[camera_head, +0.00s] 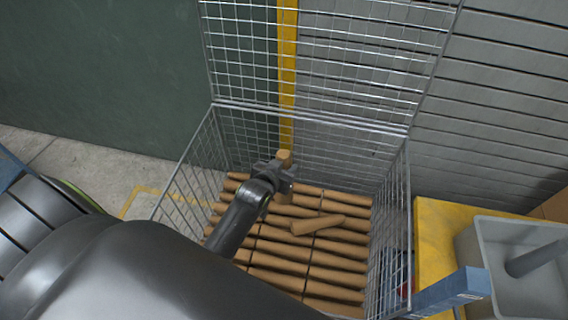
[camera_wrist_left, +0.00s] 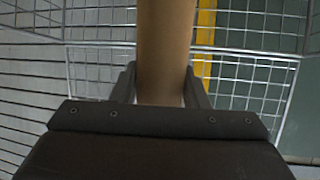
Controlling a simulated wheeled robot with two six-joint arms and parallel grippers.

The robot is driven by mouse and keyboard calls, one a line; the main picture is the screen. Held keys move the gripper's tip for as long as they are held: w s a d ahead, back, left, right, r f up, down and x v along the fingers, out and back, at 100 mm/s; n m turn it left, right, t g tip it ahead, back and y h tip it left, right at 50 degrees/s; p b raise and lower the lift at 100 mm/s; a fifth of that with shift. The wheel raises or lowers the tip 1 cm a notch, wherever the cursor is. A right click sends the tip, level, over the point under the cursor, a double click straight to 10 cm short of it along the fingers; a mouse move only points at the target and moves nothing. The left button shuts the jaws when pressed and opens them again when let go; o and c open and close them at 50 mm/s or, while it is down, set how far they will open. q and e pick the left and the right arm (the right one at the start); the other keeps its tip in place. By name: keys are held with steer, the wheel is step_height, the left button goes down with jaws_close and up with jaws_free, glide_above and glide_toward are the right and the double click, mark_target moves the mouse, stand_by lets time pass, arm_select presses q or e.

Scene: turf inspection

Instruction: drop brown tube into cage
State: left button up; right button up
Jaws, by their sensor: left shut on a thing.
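The cage (camera_head: 389,205) is a wire-mesh box with its tall mesh lid or back raised behind it. Several brown tubes lie in rows inside it, and one loose tube (camera_head: 317,225) lies askew on top of them. My left gripper (camera_head: 283,166) is over the cage and shut on a brown tube (camera_wrist_left: 165,45). In the head view only a short end of that tube (camera_head: 285,156) shows above the jaws. In the left wrist view the tube stands between the two fingers, with mesh behind it. My right gripper is not in view.
A yellow table (camera_head: 432,232) with a grey bin (camera_head: 500,290) stands right of the cage. A blue bar (camera_head: 450,293) is at the lower right. A dark green wall and a grey slatted wall stand behind. Bare floor (camera_head: 95,165) shows on the left.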

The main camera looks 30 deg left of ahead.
arm_select(q)
steer(key=shift+f, duration=0.15)
steer(key=o, duration=1.3)
steer(key=shift+s, duration=0.1)
steer(key=b+v, duration=0.2)
steer(key=v, duration=1.5)
steer(key=shift+s+d, duration=0.1)
